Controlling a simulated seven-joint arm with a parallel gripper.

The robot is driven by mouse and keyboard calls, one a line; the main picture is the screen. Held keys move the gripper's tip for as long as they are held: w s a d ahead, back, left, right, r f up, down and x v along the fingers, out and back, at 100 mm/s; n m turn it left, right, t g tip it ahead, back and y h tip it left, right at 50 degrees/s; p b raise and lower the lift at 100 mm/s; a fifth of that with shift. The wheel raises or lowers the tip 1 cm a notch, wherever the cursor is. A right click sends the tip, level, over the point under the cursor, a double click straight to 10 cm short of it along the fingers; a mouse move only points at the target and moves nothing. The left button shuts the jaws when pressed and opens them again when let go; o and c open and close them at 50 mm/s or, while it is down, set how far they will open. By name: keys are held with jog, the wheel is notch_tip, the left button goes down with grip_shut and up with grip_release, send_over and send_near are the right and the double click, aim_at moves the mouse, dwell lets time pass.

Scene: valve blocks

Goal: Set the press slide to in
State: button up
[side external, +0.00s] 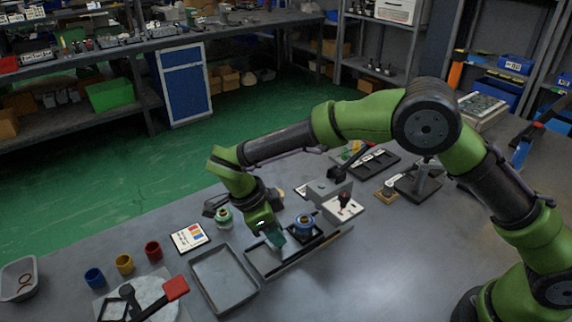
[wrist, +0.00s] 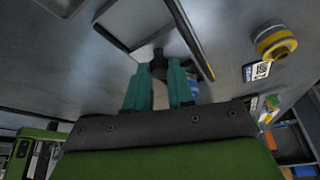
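The press slide (side external: 327,239) appears to be the long grey fixture with dark rails on the bench, with a blue round part (side external: 304,224) in a black square holder on it. My gripper (side external: 274,240) points down at its left end. In the wrist view, the two teal fingers (wrist: 160,72) stand a narrow gap apart, with a small dark knob (wrist: 158,57) filling the space between their tips. The fingers look closed on this knob. The blue part shows partly behind the right finger. My gripper hides the left part of the fixture in the side view.
An empty grey tray (side external: 207,283) lies just left of the fixture. A red-handled lever (side external: 174,289) and several small cups are farther left. The front bench is clear.

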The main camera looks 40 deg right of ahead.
aim_at(297, 228)
grip_shut()
jog(key=shift+d, duration=2.3)
jog(key=shift+o, duration=2.4)
grip_release()
jog(key=shift+o, duration=0.3)
jog(key=shift+a, duration=0.1)
jog(key=shift+r, duration=0.15)
